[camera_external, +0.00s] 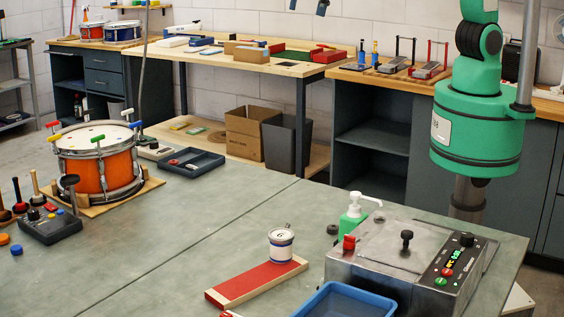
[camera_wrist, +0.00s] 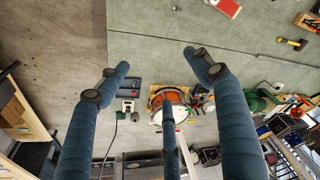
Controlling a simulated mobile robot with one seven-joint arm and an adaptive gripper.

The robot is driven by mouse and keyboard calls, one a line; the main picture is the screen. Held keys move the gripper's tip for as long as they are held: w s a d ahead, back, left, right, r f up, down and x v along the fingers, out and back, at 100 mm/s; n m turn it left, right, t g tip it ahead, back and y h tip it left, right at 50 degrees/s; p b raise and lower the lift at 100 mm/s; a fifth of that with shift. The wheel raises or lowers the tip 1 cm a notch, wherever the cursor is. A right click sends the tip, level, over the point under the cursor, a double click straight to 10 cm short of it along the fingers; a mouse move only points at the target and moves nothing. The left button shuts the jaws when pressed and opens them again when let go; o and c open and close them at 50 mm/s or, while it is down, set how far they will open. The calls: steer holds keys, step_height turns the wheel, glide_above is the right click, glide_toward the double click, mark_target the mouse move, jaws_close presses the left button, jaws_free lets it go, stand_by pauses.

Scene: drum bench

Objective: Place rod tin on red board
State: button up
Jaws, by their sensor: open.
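The rod tin (camera_external: 281,245), a small white can with blue bands and a dark mark, stands upright at the far right end of the red board (camera_external: 250,283). The board is a flat red strip with pale wooden edges on the grey-green bench. My gripper (camera_wrist: 158,85) shows in the wrist view as blue padded fingers, spread wide with nothing between the tips. It is out of sight in the external view and away from the tin. I cannot make out the tin for certain in the wrist view.
A metal control box (camera_external: 408,262) with buttons, a green pump bottle (camera_external: 353,222) and a blue tray (camera_external: 345,303) stand right of the board. An orange drum (camera_external: 98,168) and dark tray (camera_external: 183,163) are at the bench's far left. The bench middle is clear.

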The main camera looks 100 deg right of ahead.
steer(key=s+d+t, duration=0.1)
steer(key=s+d, duration=0.5)
steer(key=s, duration=0.5)
steer(key=s+d+r+m+t, duration=0.1)
steer(key=s+d, duration=0.5)
steer(key=s, duration=0.4)
steer(key=s+d+r+t, duration=0.1)
steer(key=s+d, duration=0.5)
steer(key=s, duration=0.5)
steer(key=shift+s+d+r+m+h, duration=0.15)
steer(key=shift+s+m+h, duration=0.2)
steer(key=shift+m+h, duration=0.05)
step_height(320, 180, down, 12)
steer(key=b, duration=1.2)
steer(key=shift+f, duration=0.2)
